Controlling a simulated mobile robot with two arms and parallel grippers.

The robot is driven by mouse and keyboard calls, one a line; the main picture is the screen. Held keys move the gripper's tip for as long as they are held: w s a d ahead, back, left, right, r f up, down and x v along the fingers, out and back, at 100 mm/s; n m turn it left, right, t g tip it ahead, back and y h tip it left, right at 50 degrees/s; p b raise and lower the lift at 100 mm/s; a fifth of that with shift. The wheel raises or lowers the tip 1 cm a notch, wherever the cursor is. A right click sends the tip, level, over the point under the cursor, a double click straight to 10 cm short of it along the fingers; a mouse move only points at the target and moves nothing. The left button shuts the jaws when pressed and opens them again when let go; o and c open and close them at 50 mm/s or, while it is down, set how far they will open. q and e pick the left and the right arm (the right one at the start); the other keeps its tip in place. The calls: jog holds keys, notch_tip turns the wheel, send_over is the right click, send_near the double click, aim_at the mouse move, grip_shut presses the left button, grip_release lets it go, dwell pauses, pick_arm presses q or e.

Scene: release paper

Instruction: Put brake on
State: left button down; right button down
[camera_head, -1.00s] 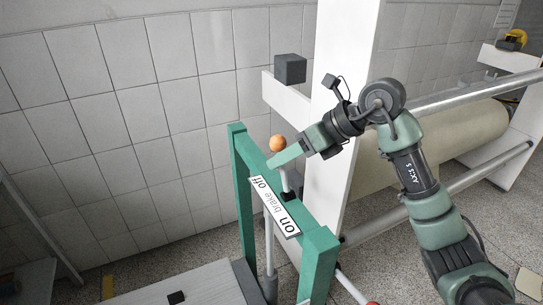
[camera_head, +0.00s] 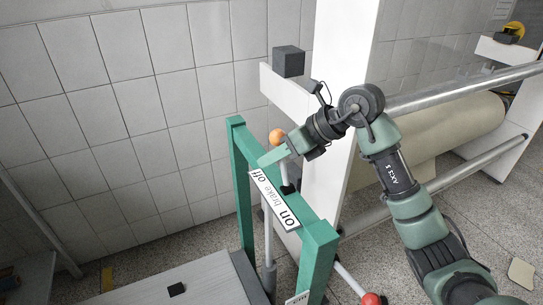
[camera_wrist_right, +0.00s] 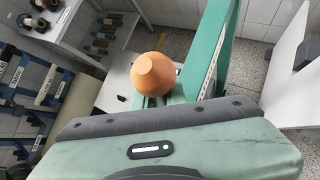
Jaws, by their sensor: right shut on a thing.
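The brake lever has a round orange knob (camera_head: 277,136) on top; the knob also shows in the right wrist view (camera_wrist_right: 154,75). Its pale shaft (camera_head: 284,172) rises from the green frame's top bar. A white sign (camera_head: 274,202) on the bar reads "on brake off", with "on" nearer and "off" farther. The lever stands beside about the sign's middle; its exact setting is hard to tell. My right gripper (camera_head: 275,157) is shut on the lever just below the knob, its fingers partly hiding the shaft. My left gripper is not in view.
The green frame (camera_head: 318,255) stands before a white upright panel (camera_head: 345,90) with a dark cube (camera_head: 288,61) on its ledge. A large beige roll (camera_head: 455,135) and metal bars lie right. A red knob (camera_head: 371,299) is low front. A tiled wall fills the back left.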

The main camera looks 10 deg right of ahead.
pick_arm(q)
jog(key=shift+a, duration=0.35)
pick_arm(e)
jog(key=shift+w+r, duration=0.15)
jog(key=shift+r, duration=0.2)
dwell(0.5)
